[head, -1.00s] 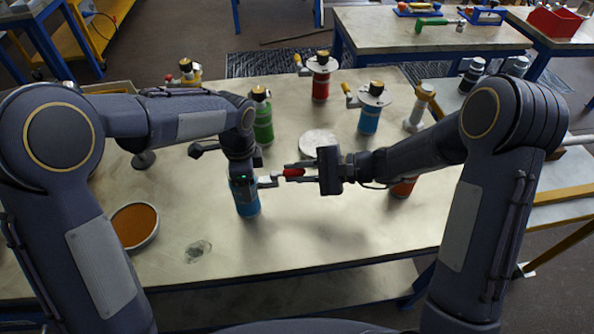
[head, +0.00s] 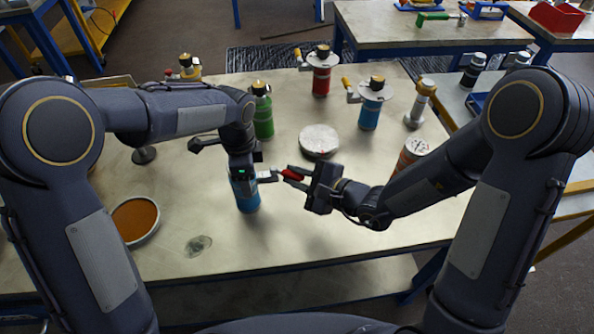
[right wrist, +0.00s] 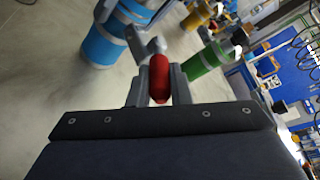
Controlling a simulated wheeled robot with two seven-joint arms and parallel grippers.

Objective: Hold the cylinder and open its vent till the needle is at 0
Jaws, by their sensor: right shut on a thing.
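The blue cylinder (head: 246,196) stands upright on the table below my left gripper (head: 242,175). That gripper comes down over its top from above; its fingers are hidden, so its grip cannot be read. A grey vent lever with a red handle (head: 292,175) sticks out to the right from the cylinder's top. My right gripper (head: 296,178) is shut on the red handle, which shows between the two fingers in the right wrist view (right wrist: 159,80). The blue cylinder also shows there at the upper left (right wrist: 103,42). No gauge needle on this cylinder can be read.
Green (head: 263,115), red (head: 321,80) and blue (head: 370,113) vessels stand farther back. An orange vessel (head: 408,158) is near my right forearm. A flat grey disc (head: 319,139) and a brown-filled dish (head: 134,222) lie on the table.

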